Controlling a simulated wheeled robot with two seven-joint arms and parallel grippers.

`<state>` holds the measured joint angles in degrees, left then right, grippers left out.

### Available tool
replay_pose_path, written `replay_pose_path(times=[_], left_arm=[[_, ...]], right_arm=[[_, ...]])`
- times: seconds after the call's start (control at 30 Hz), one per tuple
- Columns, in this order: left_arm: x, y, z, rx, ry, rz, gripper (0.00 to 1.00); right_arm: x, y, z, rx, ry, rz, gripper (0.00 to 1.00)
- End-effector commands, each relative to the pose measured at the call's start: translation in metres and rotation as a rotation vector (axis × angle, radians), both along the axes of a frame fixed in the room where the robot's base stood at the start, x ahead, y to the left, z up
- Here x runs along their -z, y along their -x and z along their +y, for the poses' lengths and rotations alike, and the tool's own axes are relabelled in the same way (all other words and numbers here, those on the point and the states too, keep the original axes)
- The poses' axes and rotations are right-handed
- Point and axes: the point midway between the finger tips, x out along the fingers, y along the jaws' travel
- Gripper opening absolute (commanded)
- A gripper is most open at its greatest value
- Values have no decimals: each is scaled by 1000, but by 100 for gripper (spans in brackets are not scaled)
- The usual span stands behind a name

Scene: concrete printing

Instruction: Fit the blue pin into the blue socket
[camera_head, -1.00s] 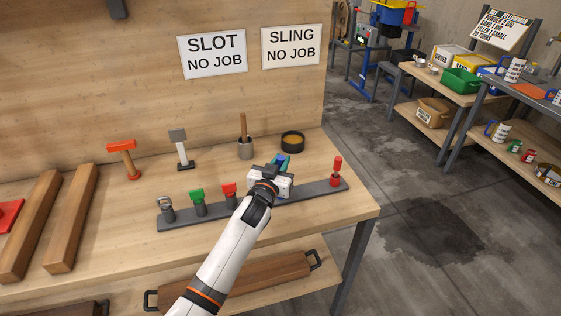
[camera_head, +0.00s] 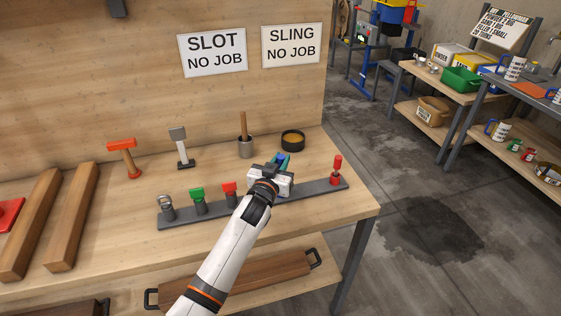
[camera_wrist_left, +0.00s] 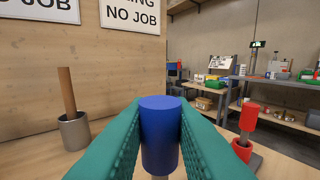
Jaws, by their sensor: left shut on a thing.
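The blue pin (camera_wrist_left: 160,135) is upright between the teal fingers of my left gripper (camera_wrist_left: 160,118), with a bit of grey shaft below its blue grip. In the head view, the blue top (camera_head: 281,157) shows between the fingertips (camera_head: 282,161), above the right part of the dark rail (camera_head: 310,190). My left gripper is shut on the pin. The blue socket cannot be made out; my gripper and wrist cover that part of the rail. I cannot tell whether the pin's lower end is in a socket. My right gripper is not in view.
The rail also holds a grey-topped piece (camera_head: 166,207), a green one (camera_head: 198,198), a red one (camera_head: 229,192) and a red pin (camera_head: 337,168) at its right end. Behind stand a grey cup with a wooden stick (camera_head: 245,148) and a black round dish (camera_head: 293,140).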

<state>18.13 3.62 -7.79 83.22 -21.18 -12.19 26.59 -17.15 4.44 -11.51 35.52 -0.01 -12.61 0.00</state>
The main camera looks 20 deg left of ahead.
Motion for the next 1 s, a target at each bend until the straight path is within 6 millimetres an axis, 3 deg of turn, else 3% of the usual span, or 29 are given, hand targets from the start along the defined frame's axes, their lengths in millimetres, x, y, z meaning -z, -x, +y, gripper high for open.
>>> replay_pose_path(times=[1.0], left_arm=[[31, 0, 0, 0, 1, 0, 0]], right_arm=[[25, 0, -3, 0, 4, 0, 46]])
